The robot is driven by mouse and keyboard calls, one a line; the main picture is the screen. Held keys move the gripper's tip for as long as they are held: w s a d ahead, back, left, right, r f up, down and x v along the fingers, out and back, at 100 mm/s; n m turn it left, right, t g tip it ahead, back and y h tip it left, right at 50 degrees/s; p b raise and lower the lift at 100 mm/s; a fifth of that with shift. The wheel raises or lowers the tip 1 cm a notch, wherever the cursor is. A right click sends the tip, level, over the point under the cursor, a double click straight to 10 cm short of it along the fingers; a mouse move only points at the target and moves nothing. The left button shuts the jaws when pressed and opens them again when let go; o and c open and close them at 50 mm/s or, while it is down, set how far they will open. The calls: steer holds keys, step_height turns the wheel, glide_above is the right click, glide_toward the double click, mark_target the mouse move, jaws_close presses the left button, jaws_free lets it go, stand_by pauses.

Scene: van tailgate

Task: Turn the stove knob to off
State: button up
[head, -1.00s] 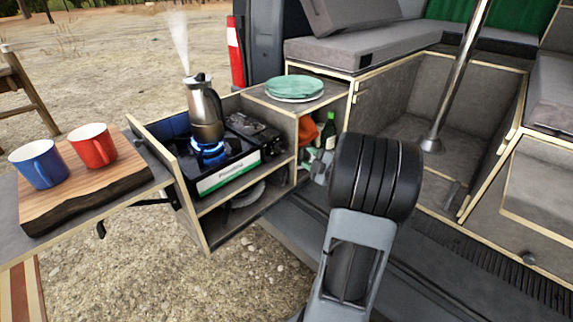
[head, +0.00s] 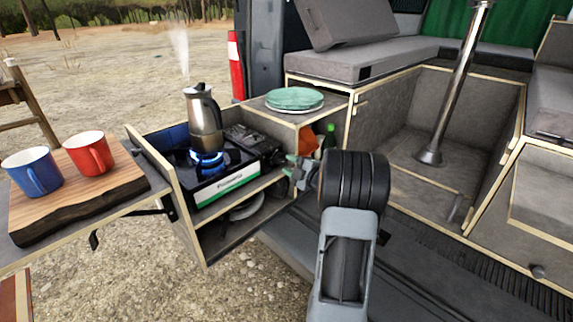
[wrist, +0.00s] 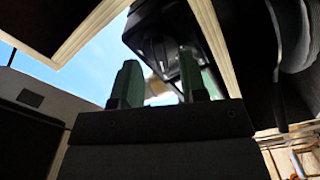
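A portable gas stove (head: 222,184) with a green-and-white front sits in the open kitchen unit, and a blue flame (head: 207,160) burns on it. A steel coffee pot (head: 204,122) stands over the flame, steaming. I cannot make out the stove knob clearly in either view. My gripper (head: 289,167) is at the right end of the stove, just in front of the unit, with nothing visible in it. In the wrist view its two green fingers (wrist: 159,82) are apart, with a black part beyond them.
The unit's wooden shelf edges (head: 240,195) lie close to my gripper. Green plates (head: 294,100) sit on top, and a green bottle (head: 329,138) is behind my arm. Blue (head: 33,171) and red (head: 89,153) mugs stand on a wooden board at left.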

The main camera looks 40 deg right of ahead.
steer(key=shift+w+a, duration=0.2)
steer(key=shift+w, duration=0.75)
jaws_close()
